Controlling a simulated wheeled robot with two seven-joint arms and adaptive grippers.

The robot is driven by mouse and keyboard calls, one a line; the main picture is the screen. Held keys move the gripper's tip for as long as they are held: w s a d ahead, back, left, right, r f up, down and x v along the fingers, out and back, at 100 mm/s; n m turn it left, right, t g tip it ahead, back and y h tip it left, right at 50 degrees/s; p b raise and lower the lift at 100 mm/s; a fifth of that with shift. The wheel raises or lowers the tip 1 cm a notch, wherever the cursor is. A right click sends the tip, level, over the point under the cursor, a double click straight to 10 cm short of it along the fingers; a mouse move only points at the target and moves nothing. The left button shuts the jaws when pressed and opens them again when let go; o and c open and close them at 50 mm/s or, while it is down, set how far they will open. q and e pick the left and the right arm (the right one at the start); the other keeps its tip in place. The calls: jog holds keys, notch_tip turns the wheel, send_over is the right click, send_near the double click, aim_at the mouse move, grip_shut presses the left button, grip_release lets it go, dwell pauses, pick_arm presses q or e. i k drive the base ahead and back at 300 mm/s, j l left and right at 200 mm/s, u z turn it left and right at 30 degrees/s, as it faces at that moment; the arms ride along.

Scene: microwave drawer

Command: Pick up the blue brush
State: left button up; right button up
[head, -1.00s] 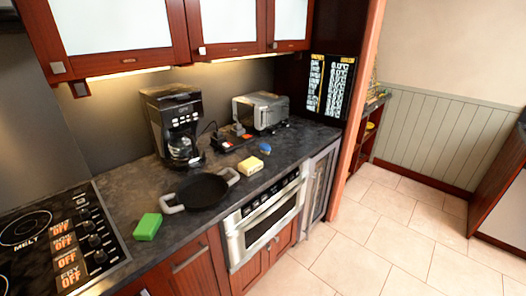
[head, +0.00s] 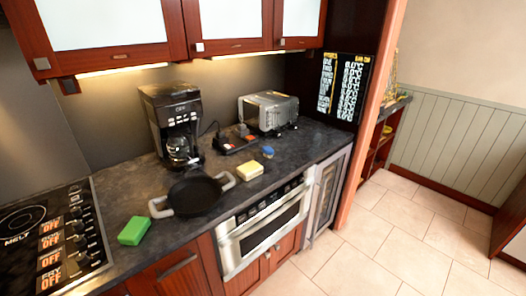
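A small blue object (head: 267,152), which looks like the blue brush, sits on the dark countertop (head: 305,150). It is behind and slightly right of a yellow sponge-like block (head: 249,167) and in front of the toaster oven. It is too small to make out its bristles or handle. Neither of my grippers shows in the head view.
A black two-handled pan (head: 194,195), a green block (head: 134,230), a coffee maker (head: 172,120), a dark tray with small items (head: 232,142) and a toaster oven (head: 268,110) stand on the counter. A stove (head: 50,235) is at left, a microwave drawer (head: 262,228) below. Floor at right is clear.

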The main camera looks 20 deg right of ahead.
aim_at(267, 151)
jog(key=i+l+u, duration=0.1)
jog(key=l+u, duration=0.25)
jog(key=l, duration=0.3)
jog(key=l+u, duration=0.35)
jog(key=l, duration=0.35)
jog(key=l+u, duration=0.3)
jog(key=l, duration=0.4)
